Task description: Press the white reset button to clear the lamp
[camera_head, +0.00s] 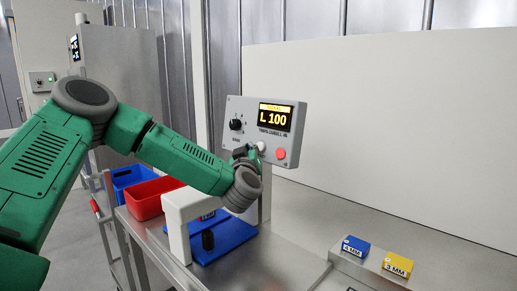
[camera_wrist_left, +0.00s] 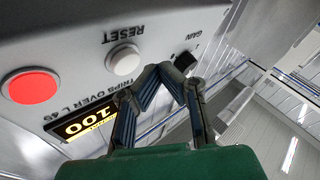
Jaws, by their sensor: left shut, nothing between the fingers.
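A grey control box (camera_head: 232,109) stands above the bench with a display reading L 100 in yellow (camera_head: 276,118). The white reset button (camera_head: 262,146) sits below the display, with a bright red round lamp (camera_head: 281,154) to its right. In the left wrist view the box is upside down; the white button (camera_wrist_left: 124,59) is under the word RESET, and the red lamp (camera_wrist_left: 30,87) is at left. My left gripper (camera_head: 247,151) is shut and empty, its tips (camera_wrist_left: 161,69) close to the button's side. Whether they touch it I cannot tell.
A dark knob (camera_head: 236,124) is on the box's left side. Below are a red bin (camera_head: 152,196), a blue bin (camera_head: 127,178), a white arched stand (camera_head: 176,225) and a blue base (camera_head: 229,236). Blue (camera_head: 355,246) and yellow (camera_head: 398,264) blocks lie at right.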

